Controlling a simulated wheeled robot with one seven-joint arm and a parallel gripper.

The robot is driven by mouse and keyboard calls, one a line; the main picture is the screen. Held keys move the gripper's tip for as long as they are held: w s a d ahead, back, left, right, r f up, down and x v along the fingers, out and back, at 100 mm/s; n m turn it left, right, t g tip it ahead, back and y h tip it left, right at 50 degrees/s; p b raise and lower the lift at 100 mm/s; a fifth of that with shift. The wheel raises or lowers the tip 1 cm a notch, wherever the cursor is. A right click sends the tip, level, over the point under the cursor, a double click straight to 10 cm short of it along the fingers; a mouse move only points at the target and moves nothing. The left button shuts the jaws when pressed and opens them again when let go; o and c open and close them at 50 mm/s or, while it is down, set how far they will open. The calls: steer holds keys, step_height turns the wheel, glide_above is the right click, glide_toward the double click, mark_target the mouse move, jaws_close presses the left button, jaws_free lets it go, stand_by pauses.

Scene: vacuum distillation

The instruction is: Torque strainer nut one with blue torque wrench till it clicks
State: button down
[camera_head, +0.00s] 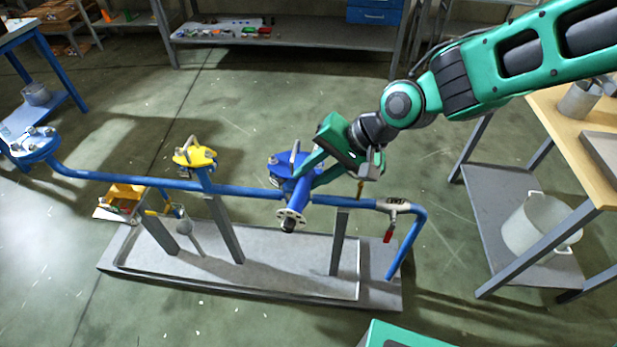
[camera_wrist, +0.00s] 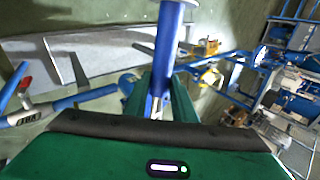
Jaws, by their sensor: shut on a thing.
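My gripper (camera_head: 302,180) is at the blue strainer (camera_head: 280,160), whose lid has a grey handle, right of the middle of the pipe run. In the wrist view the two green fingers (camera_wrist: 157,98) are shut around a blue shaft, which I take for the blue torque wrench (camera_wrist: 168,45). It rises past the fingers and leaves the picture at the top, with a grey collar there. Below the fingers in the head view is a pale round flange (camera_head: 291,217) with a dark end piece. The strainer nuts are too small or hidden, so I cannot tell whether the wrench sits on one.
The blue pipe (camera_head: 240,190) runs above a grey base plate (camera_head: 250,277). A yellow-lidded fitting (camera_head: 195,157) stands left, a red-handled valve (camera_head: 389,236) right. A wooden-topped table (camera_head: 560,130) with a white pot (camera_head: 540,226) below stands right.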

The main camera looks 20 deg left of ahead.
mark_target(304, 193)
steer(key=shift+s+a+r, duration=0.1)
steer(key=shift+s+a, duration=0.15)
steer(key=shift+s, duration=0.25)
steer(key=shift+s+a, duration=0.25)
steer(key=shift+s, duration=0.4)
steer(key=shift+f, duration=3.65)
steer(key=shift+s, duration=0.1)
steer(key=shift+a+f+m+t, duration=0.1)
steer(key=shift+a+m+t, duration=0.6)
steer(key=shift+a, duration=0.55)
